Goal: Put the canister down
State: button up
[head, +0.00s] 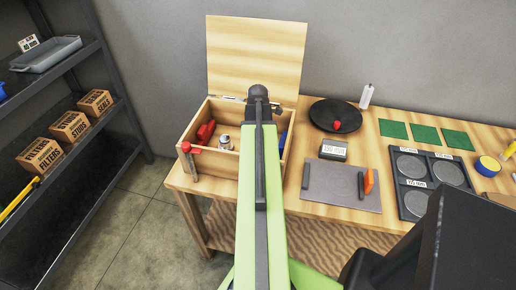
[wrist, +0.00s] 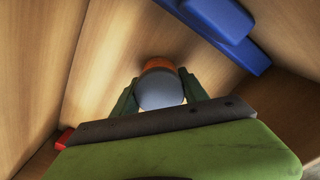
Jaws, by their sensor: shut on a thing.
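The canister (wrist: 160,92) has a grey round end and an orange band, and shows in the middle of the wrist view. My gripper (wrist: 159,84) is shut on it, with one dark green finger on each side. Both are inside the open wooden box (head: 195,168) on the bench. In the head view my own arm hides the canister and the fingers. I cannot tell whether the canister touches the box floor.
Inside the box are a red object (head: 206,131), a small grey-white item (head: 225,142) and a blue object, large in the wrist view (wrist: 215,25). A red-handled clamp (head: 190,150) sits on the left wall. The lid (head: 256,55) stands open behind.

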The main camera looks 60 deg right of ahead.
jog(key=o, duration=1.4)
jog(key=shift+f, duration=0.1)
jog(key=shift+o, duration=0.2)
notch_tip(320, 180, up, 12)
jog(key=p, duration=1.2)
